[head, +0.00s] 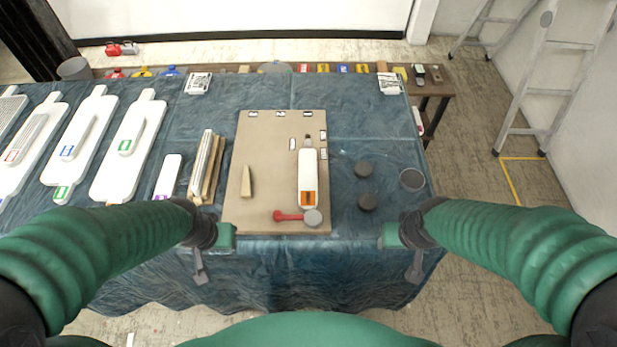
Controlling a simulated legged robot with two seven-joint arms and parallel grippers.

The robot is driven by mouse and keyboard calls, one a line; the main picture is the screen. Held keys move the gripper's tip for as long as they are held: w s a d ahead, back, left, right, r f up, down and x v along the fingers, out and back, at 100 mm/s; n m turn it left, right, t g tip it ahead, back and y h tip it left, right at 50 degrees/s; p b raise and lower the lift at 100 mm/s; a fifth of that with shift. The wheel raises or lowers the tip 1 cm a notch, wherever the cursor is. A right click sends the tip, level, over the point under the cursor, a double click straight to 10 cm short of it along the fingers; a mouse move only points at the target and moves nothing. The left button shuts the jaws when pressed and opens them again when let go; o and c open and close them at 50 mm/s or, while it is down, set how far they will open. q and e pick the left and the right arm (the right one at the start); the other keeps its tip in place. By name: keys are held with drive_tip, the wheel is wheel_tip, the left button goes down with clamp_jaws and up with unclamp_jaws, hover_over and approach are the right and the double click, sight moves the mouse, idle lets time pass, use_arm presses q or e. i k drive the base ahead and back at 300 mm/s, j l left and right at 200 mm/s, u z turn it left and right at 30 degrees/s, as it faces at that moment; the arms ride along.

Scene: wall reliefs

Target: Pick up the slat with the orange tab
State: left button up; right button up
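A white, narrow slat-like piece (307,172) with an orange tab (308,199) at its near end lies on the tan board (270,140), right of the board's middle. A dark tip shows at its far end. My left gripper (213,252) hangs over the table's near edge, left of the board's near corner, apart from the piece. My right gripper (401,252) hangs over the near edge, to the right of the board, also apart from it. Nothing shows held in either one. The finger gaps are not clear from this angle.
A red-handled tool (290,216) with a grey round head (313,217) lies just in front of the piece. A wooden wedge (247,182) lies left on the board. A white purple-tabbed piece (168,176) lies further left.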

sight(307, 188)
drive_tip(key=u, duration=1)
drive_tip(key=k+l+u, duration=0.2)
drive_tip(key=l+u, duration=0.25)
drive_tip(key=l, duration=0.15)
drive_tip(key=k+l+u, duration=0.2)
drive_tip(key=i+l, duration=0.05)
drive_tip(key=i, duration=0.05)
